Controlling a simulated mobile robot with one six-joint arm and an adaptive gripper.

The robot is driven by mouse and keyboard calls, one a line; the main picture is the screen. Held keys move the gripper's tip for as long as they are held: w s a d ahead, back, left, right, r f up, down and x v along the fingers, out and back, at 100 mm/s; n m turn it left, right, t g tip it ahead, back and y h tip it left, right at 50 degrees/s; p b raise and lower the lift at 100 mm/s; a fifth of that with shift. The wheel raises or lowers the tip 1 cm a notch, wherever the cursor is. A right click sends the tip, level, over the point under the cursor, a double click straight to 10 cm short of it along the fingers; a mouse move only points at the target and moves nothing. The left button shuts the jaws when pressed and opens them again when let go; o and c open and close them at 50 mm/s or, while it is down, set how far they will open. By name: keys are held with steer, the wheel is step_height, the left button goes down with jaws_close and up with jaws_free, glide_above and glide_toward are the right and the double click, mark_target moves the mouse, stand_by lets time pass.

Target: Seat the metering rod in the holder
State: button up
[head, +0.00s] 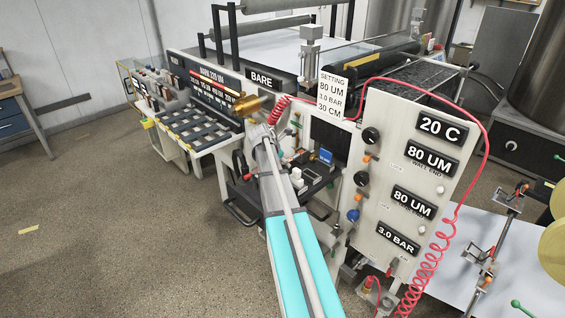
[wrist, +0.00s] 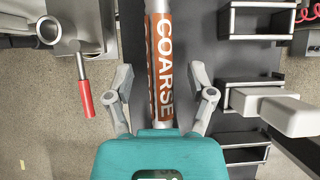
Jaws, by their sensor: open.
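A metering rod (wrist: 160,70) with an orange label reading COARSE runs up the middle of the wrist view. My gripper (wrist: 161,78) is open, with one finger on each side of the rod and a gap visible to both. The teal gripper body covers the rod's lower end. In the head view my arm reaches up toward the machine, and I cannot make out the fingers there. A grey metal block with a round bore and red-handled lever (wrist: 84,98) is left of the rod. I cannot tell whether it belongs to the holder.
Dark open brackets (wrist: 262,20) and a pale block (wrist: 276,112) stand close right of my gripper. In the head view, a slotted rack (head: 198,128) is at left, a readout panel (head: 405,185) at right, with a red coiled hose (head: 430,262).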

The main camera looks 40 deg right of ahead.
steer(key=shift+r, duration=0.15)
step_height(320, 180, up, 10)
steer(key=p, duration=1)
steer(key=shift+f, duration=0.2)
steer(key=shift+a, duration=0.1)
stand_by(0.8)
